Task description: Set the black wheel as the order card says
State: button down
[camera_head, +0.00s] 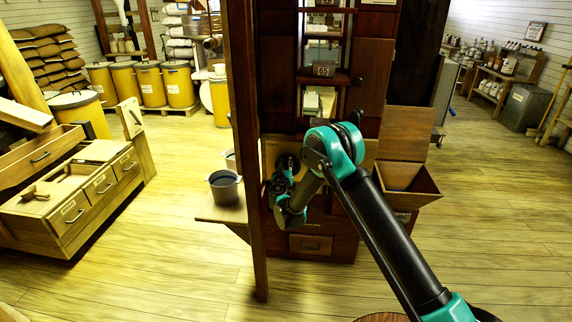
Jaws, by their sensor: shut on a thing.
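The black wheel (289,161) is on a pale panel (271,149) on the front of the dark wooden mill cabinet. My gripper (284,170) is at the wheel, shut on it, and covers part of it. The fingers are small and dark here, so their exact hold on the rim cannot be made out. My arm comes from the lower right and bends over in front of the cabinet. Any marks around the wheel are too small to read. A small plate reading 65 (324,69) stands on a cabinet shelf; I cannot tell whether it is the order card.
A dark wooden post (247,150) rises just left of the panel. A grey pot (224,187) stands on a small ledge (222,214) at left. An open wooden hopper (411,188) juts out at right. Drawers (85,202) stand far left. The floor at right is clear.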

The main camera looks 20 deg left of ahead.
jog(key=shift+a, duration=0.1)
jog(key=n, duration=0.1)
jog(key=a+n, duration=0.1)
jog(key=n, duration=0.1)
jog(key=shift+s+f+n, duration=0.15)
jog(key=shift+s+n, duration=0.05)
jog(key=shift+n, duration=0.1)
jog(key=shift+s+a+f+n, duration=0.1)
jog(key=shift+a+f+n, duration=0.45)
jog(key=shift+n, duration=1.65)
jog(key=shift+s+a+f+n, duration=0.1)
jog(key=shift+a+f+n, duration=0.4)
jog(key=shift+n, duration=1.7)
jog(key=shift+s+a+f+n, duration=0.15)
jog(key=shift+f+n, duration=0.7)
jog(key=shift+n, duration=1.35)
jog(key=c, duration=1.3)
grip_release()
jog(key=shift+w, duration=0.1)
